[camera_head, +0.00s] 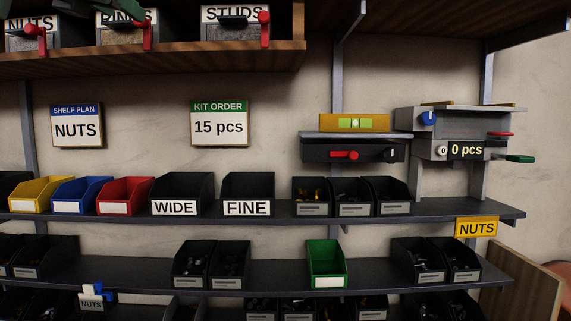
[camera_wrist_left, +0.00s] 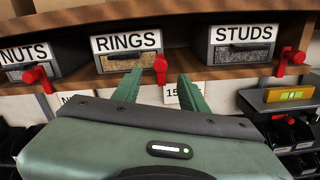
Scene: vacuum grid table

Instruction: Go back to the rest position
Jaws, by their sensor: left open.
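My left gripper (camera_wrist_left: 160,88) shows in the left wrist view with two green fingers spread apart and nothing between them. It is in front of the upper shelf, below the RINGS dispenser (camera_wrist_left: 128,52). In the head view only a dark green part of my left arm shows at the top left edge, partly covering the NUTS and RINGS labels. My right gripper is in neither view.
The upper wooden shelf (camera_head: 190,56) carries NUTS, RINGS and STUDS (camera_head: 235,28) dispensers with red handles. Below are WIDE (camera_head: 175,190) and FINE bins, coloured bins, a green bin (camera_head: 326,268) and a counter reading 0 pcs (camera_head: 466,150). The wall between the shelves is clear of my arms.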

